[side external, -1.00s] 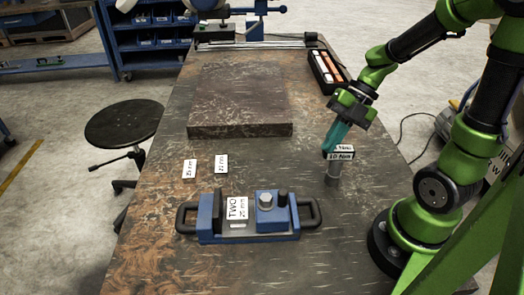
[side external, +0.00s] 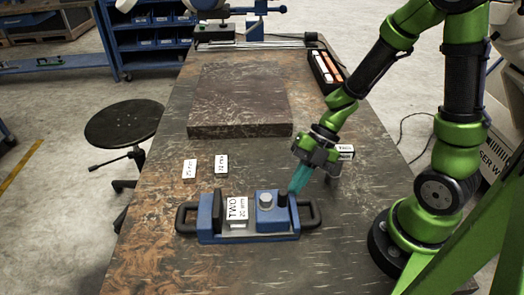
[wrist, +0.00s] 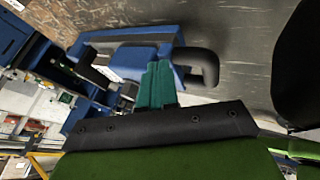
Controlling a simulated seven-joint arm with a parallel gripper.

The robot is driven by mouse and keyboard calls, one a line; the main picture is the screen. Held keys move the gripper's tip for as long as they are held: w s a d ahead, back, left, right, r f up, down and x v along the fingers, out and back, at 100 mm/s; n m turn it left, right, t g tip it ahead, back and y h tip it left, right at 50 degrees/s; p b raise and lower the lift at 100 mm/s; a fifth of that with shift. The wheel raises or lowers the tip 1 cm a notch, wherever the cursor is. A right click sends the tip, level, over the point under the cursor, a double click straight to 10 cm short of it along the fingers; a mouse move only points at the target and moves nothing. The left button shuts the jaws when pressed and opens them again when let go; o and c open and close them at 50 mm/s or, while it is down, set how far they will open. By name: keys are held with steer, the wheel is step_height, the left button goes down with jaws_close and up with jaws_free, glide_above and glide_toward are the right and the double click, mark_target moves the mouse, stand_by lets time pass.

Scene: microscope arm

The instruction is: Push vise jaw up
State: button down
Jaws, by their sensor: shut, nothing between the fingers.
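The blue vise (side external: 250,237) lies on the table with a black handle at each end. Its movable jaw (side external: 268,215) is a blue block at the right, with a round metal knob on top. A white labelled block (side external: 237,211) sits in the gap beside the left fixed jaw (side external: 208,216). My gripper (side external: 295,188) has teal fingers, shut and empty, pointing down at the right end of the movable jaw. I cannot tell if they touch it. In the wrist view the teal fingers (wrist: 157,85) overlap the blue vise (wrist: 130,50), near its black handle (wrist: 200,67).
Two small white labelled blocks (side external: 190,168) (side external: 221,164) lie left of centre. A labelled block on a post (side external: 343,153) stands behind my gripper. A large dark plate (side external: 240,102) and a tray of coloured items (side external: 326,72) are farther back. The table's front is clear.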

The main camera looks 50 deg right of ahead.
mark_target(272, 204)
steer(key=shift+w, duration=0.1)
steer(key=shift+w+a, duration=1.25)
steer(key=shift+a, duration=0.05)
steer(key=shift+s, duration=0.1)
